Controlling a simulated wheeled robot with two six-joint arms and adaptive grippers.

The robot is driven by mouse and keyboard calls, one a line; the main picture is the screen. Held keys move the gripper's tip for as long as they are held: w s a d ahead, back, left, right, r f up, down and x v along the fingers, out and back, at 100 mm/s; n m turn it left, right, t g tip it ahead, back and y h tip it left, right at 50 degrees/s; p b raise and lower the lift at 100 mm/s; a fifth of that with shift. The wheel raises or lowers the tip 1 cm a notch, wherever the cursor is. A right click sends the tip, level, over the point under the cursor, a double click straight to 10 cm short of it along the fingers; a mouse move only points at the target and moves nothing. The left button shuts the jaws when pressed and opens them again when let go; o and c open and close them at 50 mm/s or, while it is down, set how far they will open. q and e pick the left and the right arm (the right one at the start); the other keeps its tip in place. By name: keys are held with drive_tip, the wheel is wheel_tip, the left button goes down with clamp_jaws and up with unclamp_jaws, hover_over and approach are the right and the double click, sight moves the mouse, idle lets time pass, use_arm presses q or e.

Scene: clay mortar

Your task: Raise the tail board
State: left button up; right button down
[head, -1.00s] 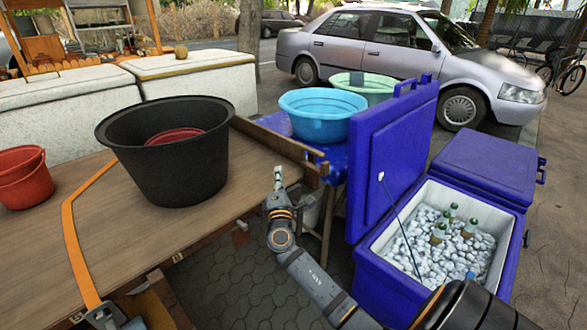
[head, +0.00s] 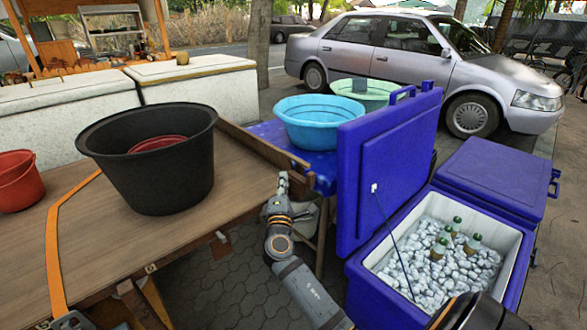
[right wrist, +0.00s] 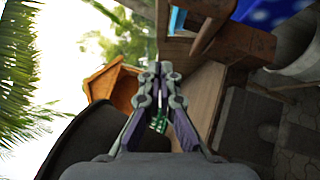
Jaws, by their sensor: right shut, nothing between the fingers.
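A low wooden board (head: 262,152) stands along the far right edge of the wooden cart bed (head: 100,245); I take it to be the tail board, though I cannot be sure. My right gripper (head: 283,178) is shut and empty. It points up just left of the board's near end, and I cannot tell whether it touches. In the right wrist view the shut fingers (right wrist: 159,72) show in the middle, with brown wood (right wrist: 245,45) to their upper right.
A black tub (head: 150,170) with a red basin inside stands on the bed, and an orange strap (head: 55,250) crosses it. A blue basin (head: 318,125) stands behind the board. An open blue cooler (head: 390,170) with ice and bottles is close on the right.

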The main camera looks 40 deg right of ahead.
sight(301, 164)
use_arm(q)
drive_tip(key=shift+s+a+f+p, duration=0.2)
drive_tip(key=shift+s+f+p, duration=0.05)
drive_tip(key=shift+s+f, duration=0.25)
drive_tip(key=shift+s+a+f+p, duration=0.15)
drive_tip(key=shift+s+f+p, duration=0.05)
drive_tip(key=shift+s+f, duration=0.3)
use_arm(e)
drive_tip(key=shift+w+d+r, duration=0.15)
drive_tip(key=shift+d+r, duration=0.1)
drive_tip(key=shift+d, duration=0.5)
drive_tip(key=shift+w+d+r, duration=0.2)
drive_tip(key=shift+d, duration=0.5)
drive_tip(key=shift+w+d+r, duration=0.15)
drive_tip(key=shift+d+r, duration=0.1)
drive_tip(key=shift+d, duration=0.5)
use_arm(q)
drive_tip(key=shift+r, duration=0.1)
